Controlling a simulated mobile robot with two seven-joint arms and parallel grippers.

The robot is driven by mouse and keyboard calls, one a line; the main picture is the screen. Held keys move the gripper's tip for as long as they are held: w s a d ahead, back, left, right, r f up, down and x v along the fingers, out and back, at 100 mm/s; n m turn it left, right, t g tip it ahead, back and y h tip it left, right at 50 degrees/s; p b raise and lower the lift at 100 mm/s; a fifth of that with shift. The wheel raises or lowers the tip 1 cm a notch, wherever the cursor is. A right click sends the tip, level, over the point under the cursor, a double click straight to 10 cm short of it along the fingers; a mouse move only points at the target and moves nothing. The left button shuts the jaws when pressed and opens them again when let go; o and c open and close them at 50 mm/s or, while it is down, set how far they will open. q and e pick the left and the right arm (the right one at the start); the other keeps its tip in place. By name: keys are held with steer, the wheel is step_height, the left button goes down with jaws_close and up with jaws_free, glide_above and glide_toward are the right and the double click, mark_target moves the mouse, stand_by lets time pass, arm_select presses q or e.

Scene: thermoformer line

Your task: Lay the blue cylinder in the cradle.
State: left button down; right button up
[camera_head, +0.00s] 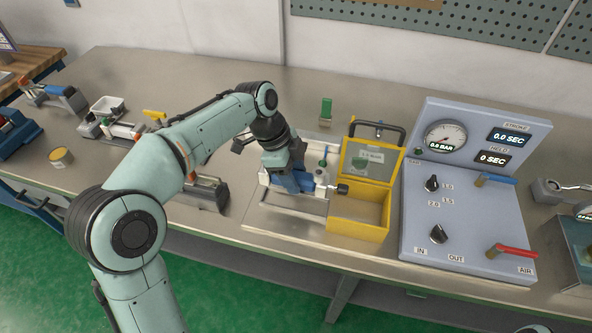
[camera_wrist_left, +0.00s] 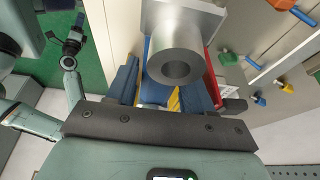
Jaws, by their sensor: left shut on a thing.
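My left gripper (camera_head: 300,184) is low over the bench, left of the yellow box, and is shut on the blue cylinder (camera_head: 307,182). The cylinder lies roughly level, with a dark rod end pointing right; the gripper covers much of it. The cradle appears to be the pale fixture (camera_head: 264,178) directly around and under the gripper. I cannot tell whether the cylinder touches it. In the left wrist view the blue fingers of the gripper (camera_wrist_left: 165,92) flank a grey round metal end with a hole.
The yellow box (camera_head: 358,216) with its lid up stands close to the right. Beyond it is the grey control panel (camera_head: 463,215) with a gauge and levers. Several fixtures and a yellow tin (camera_head: 61,157) are to the left.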

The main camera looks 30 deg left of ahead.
arm_select(q)
steer(key=shift+w+r, duration=0.1)
steer(key=shift+f, duration=0.2)
steer(key=shift+f+b, duration=1.2)
steer(key=shift+f, duration=0.45)
steer(key=shift+f+b, duration=0.8)
steer(key=shift+f, duration=0.3)
steer(key=shift+d, duration=0.1)
steer(key=shift+f+b, duration=0.5)
steer(key=shift+f, duration=0.5)
steer(key=shift+r, duration=0.2)
steer(key=shift+r+p, duration=0.6)
steer(key=shift+p, duration=0.1)
